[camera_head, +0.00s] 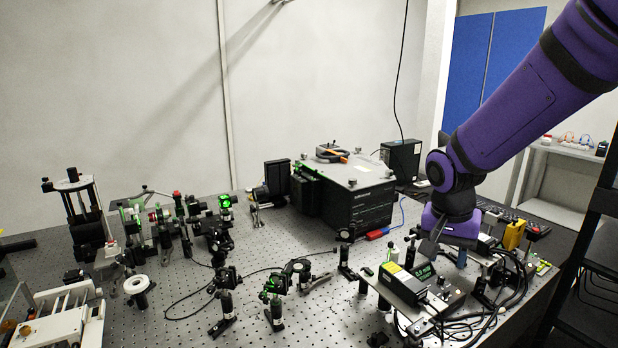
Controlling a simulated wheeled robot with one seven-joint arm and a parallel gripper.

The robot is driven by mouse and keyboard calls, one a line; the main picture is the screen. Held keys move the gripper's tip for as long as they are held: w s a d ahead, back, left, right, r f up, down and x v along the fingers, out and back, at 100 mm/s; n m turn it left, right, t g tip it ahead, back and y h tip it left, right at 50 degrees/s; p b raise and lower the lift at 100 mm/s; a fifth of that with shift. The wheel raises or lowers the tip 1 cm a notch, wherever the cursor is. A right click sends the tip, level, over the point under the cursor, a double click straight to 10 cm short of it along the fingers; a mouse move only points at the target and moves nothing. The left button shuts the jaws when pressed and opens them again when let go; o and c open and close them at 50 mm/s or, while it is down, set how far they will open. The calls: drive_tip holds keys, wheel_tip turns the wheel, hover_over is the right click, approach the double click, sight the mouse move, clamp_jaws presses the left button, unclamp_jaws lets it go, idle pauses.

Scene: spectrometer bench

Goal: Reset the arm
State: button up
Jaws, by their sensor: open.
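My arm is purple with dark bands and reaches in from the upper right. My gripper (446,250) is at its lower end, pointing down over the right part of the bench. It is open, and I see nothing held in it. Its fingertips are small and partly lost against the equipment behind.
The perforated optical bench (185,300) carries several optic mounts at left and centre. A large black spectrometer box (358,207) stands at the back. Cables and a yellow block (514,234) crowd the right side. A dark rack (590,290) stands at the right edge.

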drive_tip(key=s+d+r+n+t+y, duration=0.1)
drive_tip(key=s+d+r+n+t, duration=0.1)
drive_tip(key=s+r, duration=0.5)
drive_tip(key=s+d+r+n+t, duration=0.2)
drive_tip(key=s+r+n, duration=0.2)
drive_tip(key=s, duration=0.9)
wheel_tip(320, 180, up, 3)
drive_tip(key=shift+r+n+y, duration=0.1)
drive_tip(key=shift+n+y, duration=0.2)
drive_tip(key=shift+y, duration=0.1)
